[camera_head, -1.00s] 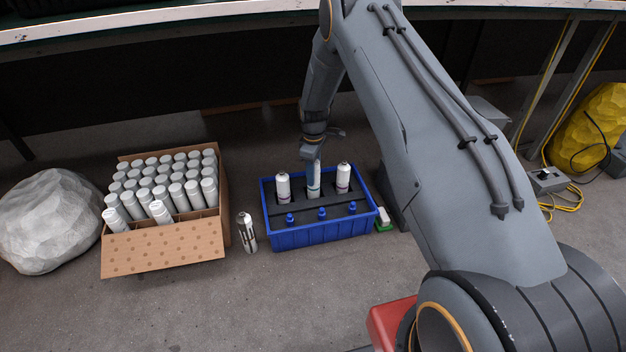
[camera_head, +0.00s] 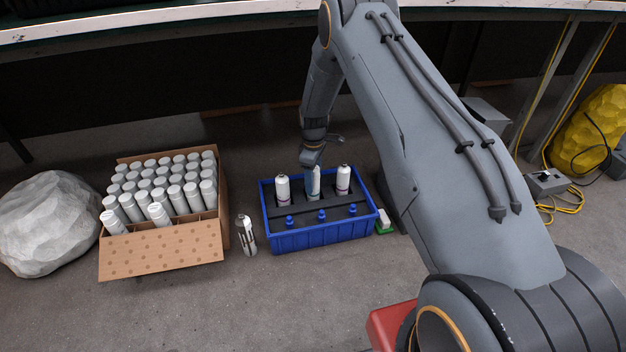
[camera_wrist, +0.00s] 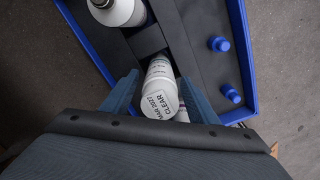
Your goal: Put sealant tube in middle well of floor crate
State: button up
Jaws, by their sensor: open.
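The blue floor crate (camera_head: 310,236) has a dark insert with a row of wells. A white sealant tube (camera_wrist: 160,82) with "CLEAR" printed on its end stands in the middle well, between two other white tubes. My gripper (camera_head: 313,172) points down over the middle well and largely covers that tube in the head view. In the wrist view my gripper (camera_wrist: 158,94) is open, with one blue finger on each side of the tube. The left-well tube (camera_head: 283,188) and right-well tube (camera_head: 343,180) stand upright. The tube's lower part is hidden.
Several blue caps (camera_head: 322,213) line the crate's front. A cardboard box (camera_head: 165,252) of white tubes and a pale rock (camera_head: 48,222) lie further left. A green-and-white block (camera_head: 384,222) is close on the right.

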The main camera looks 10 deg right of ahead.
notch_tip(320, 180, up, 12)
jog(key=p, duration=0.5)
dwell(0.3)
